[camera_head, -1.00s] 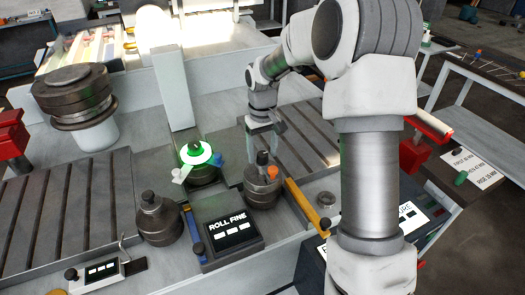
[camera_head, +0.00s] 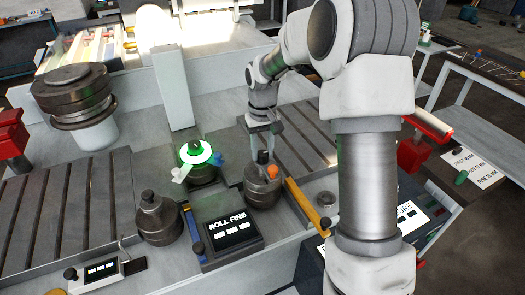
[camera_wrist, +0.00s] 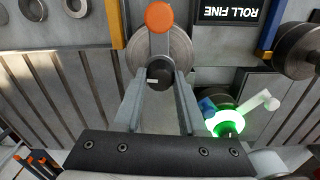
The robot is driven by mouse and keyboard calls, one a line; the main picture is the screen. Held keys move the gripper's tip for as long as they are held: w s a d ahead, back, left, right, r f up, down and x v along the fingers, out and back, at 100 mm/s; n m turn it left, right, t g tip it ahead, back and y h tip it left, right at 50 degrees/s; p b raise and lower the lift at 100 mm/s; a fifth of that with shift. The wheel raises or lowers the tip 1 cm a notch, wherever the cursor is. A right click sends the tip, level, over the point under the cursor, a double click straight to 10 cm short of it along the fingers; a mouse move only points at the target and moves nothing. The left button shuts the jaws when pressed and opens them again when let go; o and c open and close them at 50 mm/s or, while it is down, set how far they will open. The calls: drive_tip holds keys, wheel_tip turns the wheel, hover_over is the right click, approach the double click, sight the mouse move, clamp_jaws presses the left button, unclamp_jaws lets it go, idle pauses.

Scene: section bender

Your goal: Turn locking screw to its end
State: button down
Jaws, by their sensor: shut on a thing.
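In the head view the knob (camera_head: 262,157) shows just below my fingertips. My gripper (camera_wrist: 160,82) has its two grey fingers on either side of the knob and is shut on it from above. An orange ball knob (camera_wrist: 158,17) sits beside it on the same roller and is apart from the fingers.
A green-lit dial (camera_head: 195,153) with a white lever and blue knob stands left of the roller. A "ROLL FINE" panel (camera_head: 231,230) is in front. Another dark roller (camera_head: 158,220) stands further left. A yellow bar (camera_head: 303,205) lies close on the right.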

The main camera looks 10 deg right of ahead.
sight(263, 153)
drive_tip(key=m+b, duration=0.1)
drive_tip(key=m, duration=0.9)
drive_tip(key=shift+m, duration=0.3)
drive_tip(key=m+p, duration=0.1)
drive_tip(key=m, duration=0.4)
drive_tip(key=shift+r, duration=0.1)
drive_tip(key=shift+m+p, duration=0.85)
drive_tip(key=shift+m, duration=1.55)
drive_tip(key=shift+c, duration=2.4)
unclamp_jaws()
wheel_tip(263, 153, up, 17)
drive_tip(key=shift+r, duration=0.15)
